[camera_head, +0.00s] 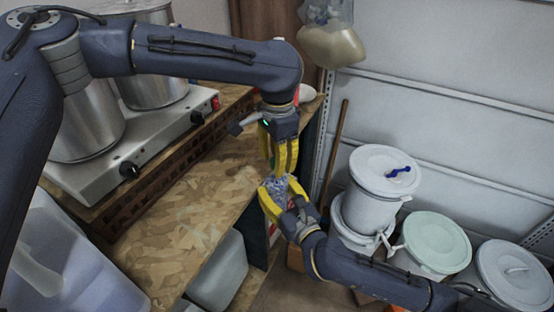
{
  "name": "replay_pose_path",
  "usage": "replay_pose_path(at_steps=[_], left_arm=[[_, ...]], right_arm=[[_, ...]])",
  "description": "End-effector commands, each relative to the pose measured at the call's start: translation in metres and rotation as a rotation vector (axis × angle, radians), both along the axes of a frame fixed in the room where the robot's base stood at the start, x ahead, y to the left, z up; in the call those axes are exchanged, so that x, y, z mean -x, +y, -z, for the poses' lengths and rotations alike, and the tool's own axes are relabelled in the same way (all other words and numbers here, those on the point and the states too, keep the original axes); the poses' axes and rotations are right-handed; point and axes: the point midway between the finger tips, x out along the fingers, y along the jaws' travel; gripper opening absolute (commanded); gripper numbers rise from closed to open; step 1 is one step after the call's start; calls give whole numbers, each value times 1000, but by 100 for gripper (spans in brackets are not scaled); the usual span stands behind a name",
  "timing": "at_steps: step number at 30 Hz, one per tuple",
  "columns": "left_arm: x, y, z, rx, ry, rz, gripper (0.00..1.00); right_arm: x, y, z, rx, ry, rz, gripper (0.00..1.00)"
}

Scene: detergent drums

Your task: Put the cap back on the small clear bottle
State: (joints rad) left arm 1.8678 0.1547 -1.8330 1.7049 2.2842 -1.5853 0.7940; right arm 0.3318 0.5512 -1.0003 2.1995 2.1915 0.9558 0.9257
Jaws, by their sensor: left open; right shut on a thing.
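The small clear bottle (277,189), with a bluish, patterned look, is in the yellow fingers of my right gripper (279,186). My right gripper is shut on it and holds it up beyond the right edge of the wooden bench. My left gripper (283,168) is directly above, pointing down, with its yellow fingers open at the top of the bottle. The fingers hide the bottle's neck. I cannot make out the cap, nor whether the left fingers touch the bottle.
The chipboard bench (190,215) has a clear surface. A steel hotplate (150,150) with metal pots stands at its back left. Several lidded drums, including a white one (372,205), stand at the right. A wooden stick (337,145) leans behind the grippers.

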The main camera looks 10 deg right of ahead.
Motion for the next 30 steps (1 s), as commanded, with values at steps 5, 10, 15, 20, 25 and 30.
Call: replay_pose_path(at_steps=[5, 10, 15, 20, 25, 30], left_arm=[[0, 0, -12, 0, -2, 0, 37], [0, 0, -31, 0, -2, 1, 37], [1, 0, -43, 0, 0, 0, 37], [1, 0, -44, 0, 0, 0, 37], [1, 0, -46, 0, -1, -10, 49], [1, -1, -63, -2, -3, -99, 49]], right_arm=[[0, 0, -1, 0, -3, 0, 0], [0, 0, -1, 0, -3, 0, 0], [0, 0, -1, 0, -3, 0, 0], [0, 0, -1, 0, -3, 0, 0], [0, 0, -1, -1, -3, 0, 0], [0, 0, -1, -1, -3, 0, 0]])
